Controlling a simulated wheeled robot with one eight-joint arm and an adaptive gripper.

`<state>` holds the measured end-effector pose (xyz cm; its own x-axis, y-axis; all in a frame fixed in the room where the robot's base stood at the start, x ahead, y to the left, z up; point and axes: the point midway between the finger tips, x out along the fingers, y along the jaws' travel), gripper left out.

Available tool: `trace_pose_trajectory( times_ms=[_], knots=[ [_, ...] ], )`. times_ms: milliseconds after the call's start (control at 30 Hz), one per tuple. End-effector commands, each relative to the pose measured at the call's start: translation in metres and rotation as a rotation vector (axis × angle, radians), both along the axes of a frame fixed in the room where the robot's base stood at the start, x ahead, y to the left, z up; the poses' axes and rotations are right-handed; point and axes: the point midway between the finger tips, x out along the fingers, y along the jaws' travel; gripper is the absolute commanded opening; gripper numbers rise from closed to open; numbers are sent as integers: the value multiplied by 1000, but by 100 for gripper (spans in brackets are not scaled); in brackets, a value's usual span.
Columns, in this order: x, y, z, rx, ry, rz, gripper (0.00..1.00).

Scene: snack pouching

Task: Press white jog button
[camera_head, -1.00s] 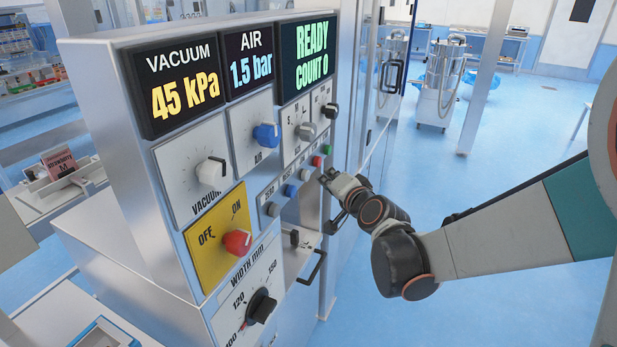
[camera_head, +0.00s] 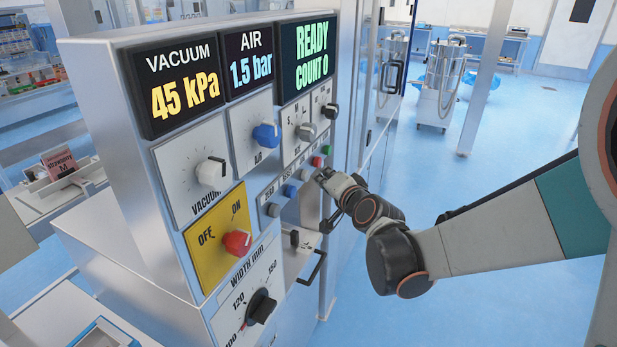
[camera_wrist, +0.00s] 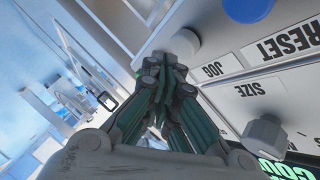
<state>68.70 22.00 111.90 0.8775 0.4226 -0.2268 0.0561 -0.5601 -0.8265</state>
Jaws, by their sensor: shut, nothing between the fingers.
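The white jog button (camera_head: 305,175) is in the row of round buttons on the machine's front panel. In the wrist view the pale jog button (camera_wrist: 182,42) shows just beyond my fingertips, above the JOG label (camera_wrist: 213,70), and is partly hidden by them. My gripper (camera_head: 319,174) is shut and empty, pointing at the panel from the right. In the wrist view my gripper (camera_wrist: 165,64) has its tips together, very close to the button. I cannot tell whether they touch it.
A blue button (camera_head: 290,190) sits beside the jog button, with a red button (camera_head: 316,161) on its other side and a green button (camera_head: 326,149) beyond. A handle (camera_head: 314,268) sticks out below. The READY display (camera_head: 311,55) reads count 0. Open floor lies to the right.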

Motion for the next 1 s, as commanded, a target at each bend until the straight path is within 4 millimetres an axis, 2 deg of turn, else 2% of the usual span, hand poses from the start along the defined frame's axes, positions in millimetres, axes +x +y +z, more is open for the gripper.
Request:
trace_pose_trajectory(
  times_ms=[567, 1000],
  knots=[
    [0, 0, 0, 0, 0, 0, 0],
    [3, 8, 0, 0, -1, -1, 0]
  ],
)
